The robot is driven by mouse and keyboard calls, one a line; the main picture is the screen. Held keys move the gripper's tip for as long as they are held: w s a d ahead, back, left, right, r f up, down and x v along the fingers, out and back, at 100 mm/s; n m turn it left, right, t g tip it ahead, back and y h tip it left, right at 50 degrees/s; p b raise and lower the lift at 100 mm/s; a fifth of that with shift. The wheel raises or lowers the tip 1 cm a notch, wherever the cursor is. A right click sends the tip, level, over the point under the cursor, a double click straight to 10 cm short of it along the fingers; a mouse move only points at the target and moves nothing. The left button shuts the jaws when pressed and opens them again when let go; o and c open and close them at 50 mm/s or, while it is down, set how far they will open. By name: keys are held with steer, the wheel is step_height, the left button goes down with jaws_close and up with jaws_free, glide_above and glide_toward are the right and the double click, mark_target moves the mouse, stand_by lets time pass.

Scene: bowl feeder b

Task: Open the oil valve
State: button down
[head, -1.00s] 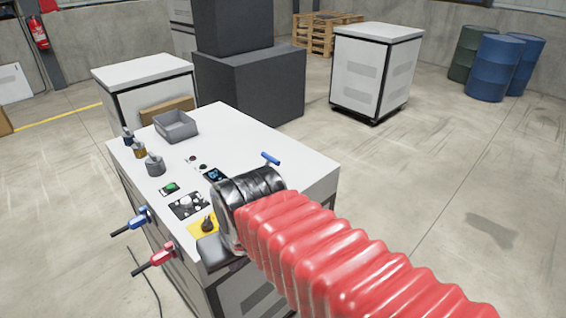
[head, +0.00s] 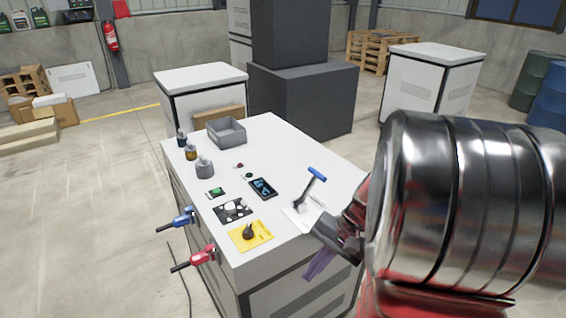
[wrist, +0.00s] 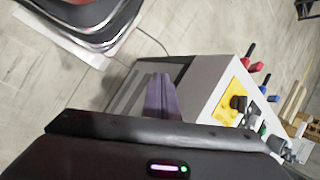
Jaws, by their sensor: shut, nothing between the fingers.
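Two lever valves stick out from the left side of the white cabinet (head: 295,275). One has a red handle (head: 196,260), the other, farther back, a blue handle (head: 178,221). I cannot tell from their looks which is the oil valve. Both point outward from the side. In the wrist view the red handle (wrist: 251,65) and a blue handle (wrist: 269,97) show at the right. My gripper (head: 316,268) has purple fingers, which also show in the wrist view (wrist: 159,95). It is shut and empty by the cabinet's near right side, apart from both valves.
On the top stand a yellow plate with a black knob (head: 250,235), a blue-tipped lever (head: 317,174), a small screen (head: 263,188), a grey bin (head: 226,133) and small bottles. A dark cable (head: 187,285) lies on the floor at left. Floor left of the cabinet is mostly open.

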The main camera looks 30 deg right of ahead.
mark_target(309, 189)
steer(key=w+d+f+m+t+y, duration=0.1)
steer(key=w+d+m+t, duration=0.3)
steer(key=d, duration=0.5)
steer(key=w+d+f+m+t+y, duration=0.1)
steer(key=w+d+f+m+t, duration=0.2)
steer(key=d+t, duration=0.4)
steer(key=w+d+r+t+h, duration=0.1)
steer(key=d+r+t, duration=0.1)
steer(key=d+r, duration=0.2)
steer(key=w+d+r+m+t+h, duration=0.1)
steer(key=d+r+t, duration=0.2)
steer(key=d+r, duration=0.2)
steer(key=shift+w+d+r+h, duration=0.15)
steer(key=shift+w+d+h, duration=0.15)
steer(key=shift+d, duration=0.35)
steer(key=x, duration=1)
steer(key=shift+w+a+r, duration=0.1)
steer(key=shift+a+r, duration=0.1)
steer(key=shift+a, duration=0.05)
steer(key=shift+a+r, duration=0.25)
steer(key=shift+a, duration=0.25)
steer(key=shift+a+r, duration=0.2)
steer(key=shift+a, duration=0.3)
steer(key=shift+a+r, duration=0.3)
steer(key=shift+a, duration=0.4)
